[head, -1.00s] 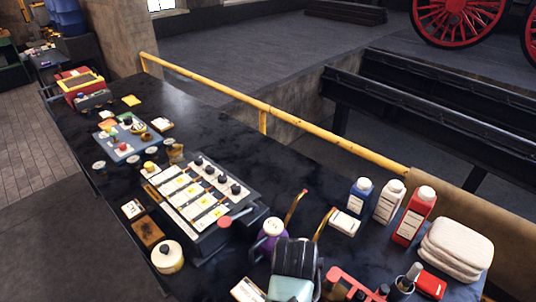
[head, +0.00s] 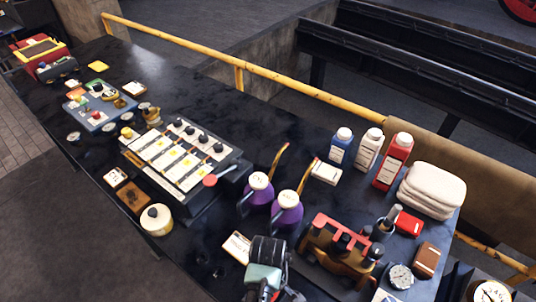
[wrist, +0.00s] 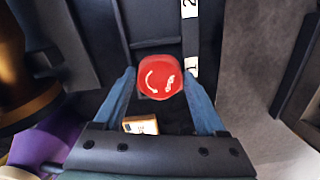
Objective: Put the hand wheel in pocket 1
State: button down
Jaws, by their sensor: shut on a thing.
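The hand wheel (wrist: 160,77) is a red, rounded piece with white curved markings. In the wrist view it sits between the two blue fingertips of my gripper (wrist: 161,84), which is shut on it. A dark holder (wrist: 155,22) with raised edges lies beyond the wheel. White number labels run along it, one reading 1 (wrist: 190,67) beside the wheel and one reading 2 further up. The wheel seems to be over or near this holder; its height cannot be told. In the head view my gripper's dark body is low in the middle, and its fingertips are hidden.
Two purple cans (head: 286,211) with long spouts stand beyond my gripper. A brown stand with red parts (head: 340,245) is to the right. A panel of white cards (head: 168,160) lies to the left. Bottles (head: 392,162) and folded cloths (head: 432,190) stand behind, near the yellow rail.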

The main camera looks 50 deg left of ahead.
jog(key=shift+f, duration=0.15)
grip_release()
